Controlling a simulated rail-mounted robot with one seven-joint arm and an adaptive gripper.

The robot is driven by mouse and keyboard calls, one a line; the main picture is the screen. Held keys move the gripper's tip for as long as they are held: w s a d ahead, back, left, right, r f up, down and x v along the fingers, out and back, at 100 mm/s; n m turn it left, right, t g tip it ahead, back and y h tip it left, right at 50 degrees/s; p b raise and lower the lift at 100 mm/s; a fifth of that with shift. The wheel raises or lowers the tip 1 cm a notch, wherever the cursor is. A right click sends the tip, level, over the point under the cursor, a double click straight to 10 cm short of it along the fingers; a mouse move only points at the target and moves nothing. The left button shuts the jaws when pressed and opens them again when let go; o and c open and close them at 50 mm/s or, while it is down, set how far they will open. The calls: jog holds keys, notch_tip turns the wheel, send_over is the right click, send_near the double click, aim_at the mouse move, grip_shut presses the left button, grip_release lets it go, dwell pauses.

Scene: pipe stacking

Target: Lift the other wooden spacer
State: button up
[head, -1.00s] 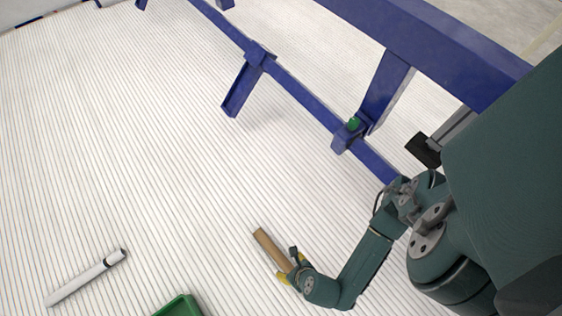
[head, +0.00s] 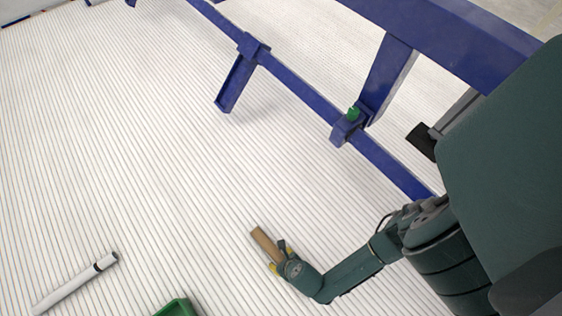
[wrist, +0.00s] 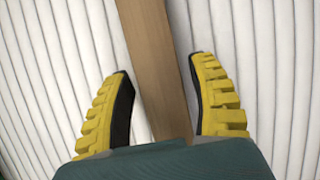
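One wooden spacer (head: 265,243), a brown bar, shows in the head view with its near end hidden by my gripper (head: 279,259). In the wrist view the spacer (wrist: 150,60) runs from the top edge down between the two yellow, black-padded fingers of my gripper (wrist: 160,68). The fingers are open, one on each side of the bar. A gap shows on the right; on the left the finger is very close, and I cannot tell whether it touches. How high the fingers are relative to the bar is unclear. No second spacer is visible.
A white pipe with a black band (head: 77,283) lies at the lower left. A green container (head: 178,308) is cut off at the bottom edge. A blue frame (head: 305,95) with upright arms and a green piece (head: 353,113) crosses the upper right. The ribbed white floor is mostly clear.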

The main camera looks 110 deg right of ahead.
grip_shut()
